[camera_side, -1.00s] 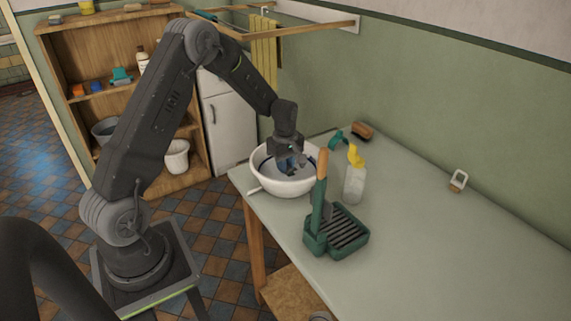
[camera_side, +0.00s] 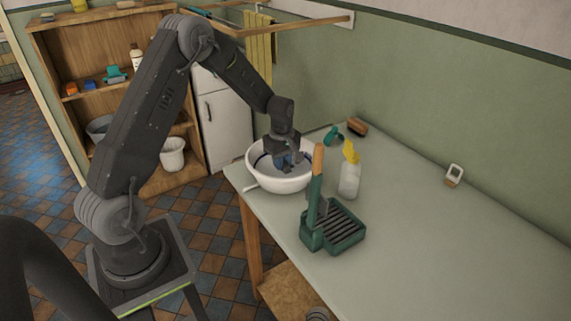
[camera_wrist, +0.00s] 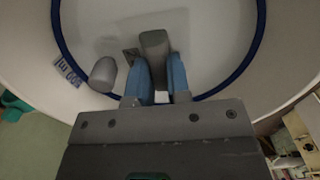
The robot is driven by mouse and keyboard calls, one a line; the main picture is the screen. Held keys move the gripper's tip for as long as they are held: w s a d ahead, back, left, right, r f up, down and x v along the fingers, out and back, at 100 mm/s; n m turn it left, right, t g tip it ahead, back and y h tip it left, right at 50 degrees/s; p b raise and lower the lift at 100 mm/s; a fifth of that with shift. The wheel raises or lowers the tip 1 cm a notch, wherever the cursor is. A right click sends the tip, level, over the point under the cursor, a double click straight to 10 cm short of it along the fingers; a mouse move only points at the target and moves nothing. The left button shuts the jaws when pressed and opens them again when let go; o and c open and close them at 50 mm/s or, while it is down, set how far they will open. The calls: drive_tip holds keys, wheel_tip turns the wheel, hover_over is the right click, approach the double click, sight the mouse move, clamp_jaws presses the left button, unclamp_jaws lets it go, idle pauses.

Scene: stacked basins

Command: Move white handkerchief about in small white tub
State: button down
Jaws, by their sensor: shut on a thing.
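The small white tub (camera_side: 282,186) stands at the table's far left end. In the wrist view its pale wall (camera_wrist: 287,55) surrounds a dark blue ring. My gripper (camera_side: 285,162) points down inside the tub. In the wrist view my gripper (camera_wrist: 160,82) shows blue fingers close together, with a grey piece between and beyond them. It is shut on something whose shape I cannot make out. No white handkerchief can be told apart from the pale tub floor.
A green rack (camera_side: 337,238) with an upright wooden-handled tool stands in front of the tub at right. A spray bottle (camera_side: 350,178) with a yellow top stands close to the tub's right. A brown brush (camera_side: 357,127) lies behind. The table's right side is mostly clear.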

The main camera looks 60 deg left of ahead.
drive_tip(key=shift+a, duration=0.4)
drive_tip(key=shift+d, duration=1.45)
drive_tip(key=shift+a, duration=1.45)
drive_tip(key=shift+d, duration=0.1)
